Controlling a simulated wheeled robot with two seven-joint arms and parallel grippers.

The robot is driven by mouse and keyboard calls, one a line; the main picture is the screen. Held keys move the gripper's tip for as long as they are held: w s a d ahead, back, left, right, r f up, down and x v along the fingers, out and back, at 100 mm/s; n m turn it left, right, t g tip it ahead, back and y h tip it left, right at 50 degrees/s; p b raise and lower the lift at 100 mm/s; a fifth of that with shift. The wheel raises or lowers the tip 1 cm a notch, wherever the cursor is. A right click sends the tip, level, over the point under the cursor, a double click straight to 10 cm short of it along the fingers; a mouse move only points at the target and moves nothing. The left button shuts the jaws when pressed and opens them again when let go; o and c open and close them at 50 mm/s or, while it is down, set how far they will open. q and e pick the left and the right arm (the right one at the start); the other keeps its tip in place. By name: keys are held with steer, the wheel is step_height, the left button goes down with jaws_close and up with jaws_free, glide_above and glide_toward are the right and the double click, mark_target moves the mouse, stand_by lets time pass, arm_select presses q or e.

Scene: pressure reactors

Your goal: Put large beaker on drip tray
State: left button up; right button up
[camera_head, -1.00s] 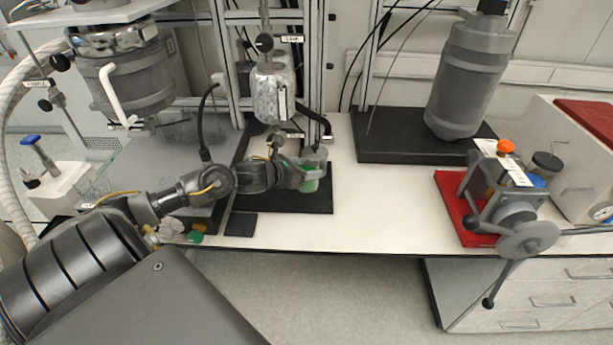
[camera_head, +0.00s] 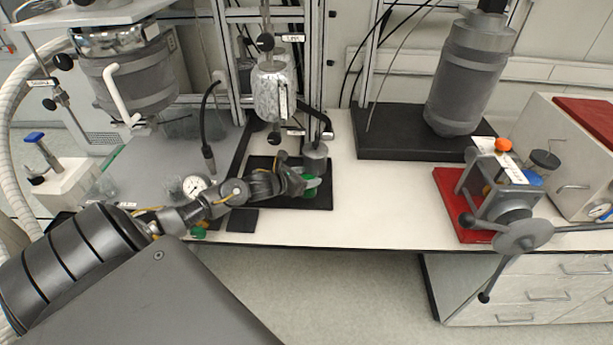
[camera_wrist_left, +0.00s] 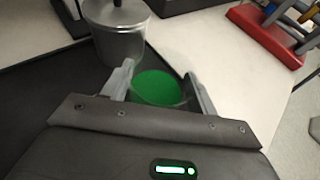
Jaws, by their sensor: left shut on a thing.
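The large beaker (camera_head: 310,184) is clear, with green in it. My left gripper (camera_head: 304,184) is shut on it, and in the left wrist view the beaker (camera_wrist_left: 158,90) sits between the two fingers (camera_wrist_left: 160,88). It appears upright, over the right part of a flat black tray (camera_head: 321,203), which I take for the drip tray. I cannot tell whether the beaker's base touches it. The gripper hides part of the beaker. My right gripper is not in view.
A grey metal vessel (camera_head: 315,158) stands just behind the beaker; it also shows in the left wrist view (camera_wrist_left: 117,35). A foil-wrapped reactor (camera_head: 272,90) hangs above. A red-based device (camera_head: 462,205) stands right. White bench (camera_head: 385,205) between is clear.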

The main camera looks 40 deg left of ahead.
arm_select(q)
steer(key=o, duration=1.2)
steer(key=shift+f, duration=0.1)
steer(key=shift+c, duration=0.2)
